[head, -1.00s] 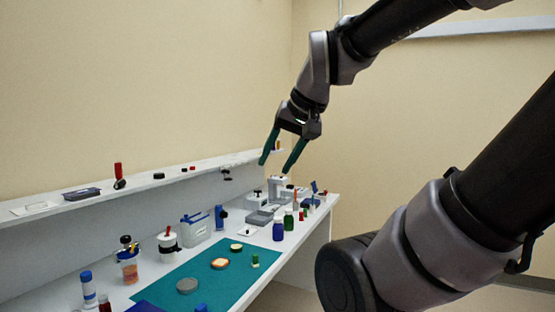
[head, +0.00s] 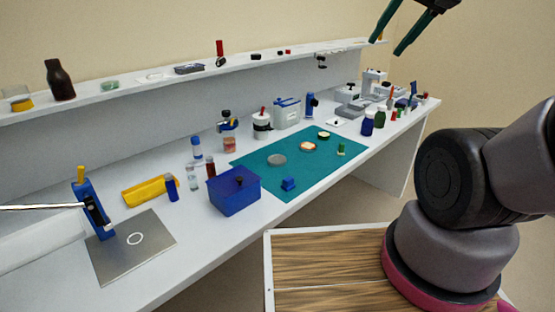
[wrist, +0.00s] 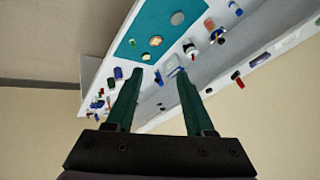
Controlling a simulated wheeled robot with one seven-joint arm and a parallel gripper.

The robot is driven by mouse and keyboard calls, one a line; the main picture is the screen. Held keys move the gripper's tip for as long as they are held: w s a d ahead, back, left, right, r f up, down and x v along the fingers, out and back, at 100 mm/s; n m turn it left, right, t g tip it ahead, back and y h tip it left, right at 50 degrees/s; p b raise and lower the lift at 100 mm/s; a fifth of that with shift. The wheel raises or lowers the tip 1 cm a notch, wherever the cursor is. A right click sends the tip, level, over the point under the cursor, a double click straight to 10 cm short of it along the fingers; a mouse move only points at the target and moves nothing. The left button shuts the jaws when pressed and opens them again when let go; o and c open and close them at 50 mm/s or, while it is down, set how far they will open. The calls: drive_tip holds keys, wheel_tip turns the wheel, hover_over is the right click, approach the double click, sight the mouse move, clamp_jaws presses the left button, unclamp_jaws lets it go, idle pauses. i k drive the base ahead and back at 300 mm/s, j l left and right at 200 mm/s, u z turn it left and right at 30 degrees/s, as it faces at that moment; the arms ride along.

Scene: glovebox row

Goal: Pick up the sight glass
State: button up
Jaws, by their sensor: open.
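I cannot tell for sure which thing is the sight glass. Candidates are a flat grey disc (head: 277,160) on the teal mat and a pale green, glassy-looking round piece (head: 109,85) on the back shelf. The grey disc also shows in the wrist view (wrist: 177,18). An orange-topped disc (head: 307,146) and a dark green-rimmed disc (head: 324,135) lie near it on the mat. My gripper (wrist: 159,77) is open and empty, with its two green fingers apart. In the head view my gripper (head: 386,46) is high at the upper right, well above the bench.
A blue box (head: 234,192) and a small blue block (head: 289,184) stand at the mat's near side. A steel plate (head: 108,262) with a white ring (head: 134,239) is at the left. The shelf (head: 135,82) runs along the back. Bottles (head: 367,123) crowd the right end.

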sight(276, 161)
drive_tip(key=l+u, duration=0.25)
drive_tip(key=u, duration=0.15)
drive_tip(key=i+l+u, duration=0.1)
drive_tip(key=l+u, duration=0.5)
drive_tip(key=u, duration=0.25)
